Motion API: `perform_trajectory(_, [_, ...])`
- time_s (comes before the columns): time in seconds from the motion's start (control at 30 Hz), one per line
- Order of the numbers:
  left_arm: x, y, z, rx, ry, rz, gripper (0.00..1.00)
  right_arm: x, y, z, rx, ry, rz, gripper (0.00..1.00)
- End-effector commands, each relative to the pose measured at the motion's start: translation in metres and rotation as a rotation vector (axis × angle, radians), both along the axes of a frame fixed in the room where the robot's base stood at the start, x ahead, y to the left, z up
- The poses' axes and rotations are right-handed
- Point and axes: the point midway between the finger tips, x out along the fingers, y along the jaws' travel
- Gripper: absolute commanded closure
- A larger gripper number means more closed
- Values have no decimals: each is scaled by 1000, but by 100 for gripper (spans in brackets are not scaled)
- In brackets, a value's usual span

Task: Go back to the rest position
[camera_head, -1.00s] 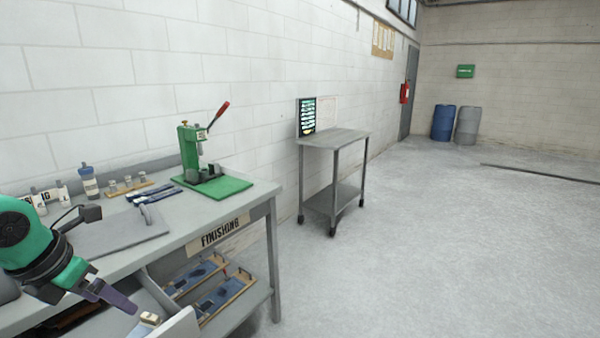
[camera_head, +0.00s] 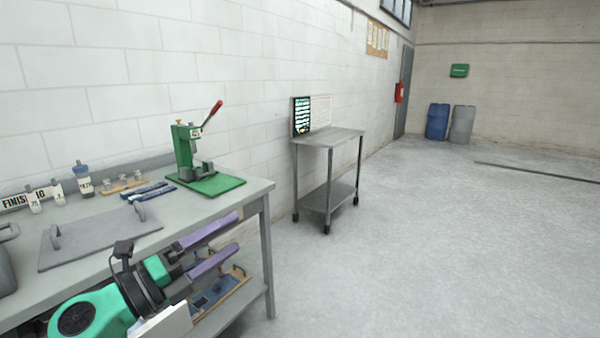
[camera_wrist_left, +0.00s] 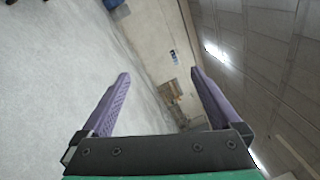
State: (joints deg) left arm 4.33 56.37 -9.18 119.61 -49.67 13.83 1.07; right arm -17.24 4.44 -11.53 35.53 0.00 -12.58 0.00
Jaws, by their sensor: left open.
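My left gripper (camera_head: 226,246) is green and black with two purple fingers. In the head view it is in front of the workbench's front edge, over the lower shelf area, pointing right. Its fingers are spread, with nothing between them. My right gripper is in neither view.
A grey workbench (camera_head: 235,193) stands at left with a green press (camera_head: 188,150), bottles and a flat grey lid (camera_head: 95,235) on it. A metal cart (camera_head: 330,137) stands beyond.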

Motion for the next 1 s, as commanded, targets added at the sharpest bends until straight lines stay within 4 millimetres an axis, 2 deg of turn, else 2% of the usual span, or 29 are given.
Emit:
perform_trajectory(0.03, [10,19,-2,-231,77,117,3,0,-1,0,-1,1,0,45])
perform_trajectory(0.07, [16,37,-8,-365,135,203,3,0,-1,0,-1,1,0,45])
perform_trajectory(0.13, [25,82,-46,-648,312,425,3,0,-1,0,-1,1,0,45])
perform_trajectory(0.17, [24,99,-70,-749,399,522,3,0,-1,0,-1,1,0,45])
perform_trajectory(0.2, [18,117,-103,-857,513,640,3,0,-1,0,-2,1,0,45])
perform_trajectory(0.27, [3,134,-153,-982,681,798,3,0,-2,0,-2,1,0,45])
perform_trajectory(0.3, [-11,141,-183,-1042,787,890,3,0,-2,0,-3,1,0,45])
perform_trajectory(0.4, [-48,143,-242,-1135,1011,1067,3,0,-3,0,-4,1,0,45])
perform_trajectory(0.5, [-84,137,-282,-1180,1189,1191,3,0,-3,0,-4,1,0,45])
perform_trajectory(0.6, [-118,126,-311,-1200,1350,1292,3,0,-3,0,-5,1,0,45])
perform_trajectory(0.83, [-195,94,-355,-1194,1701,1472,3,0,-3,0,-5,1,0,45])
perform_trajectory(1.0, [-182,95,-420,-1166,1705,1495,3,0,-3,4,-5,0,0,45])
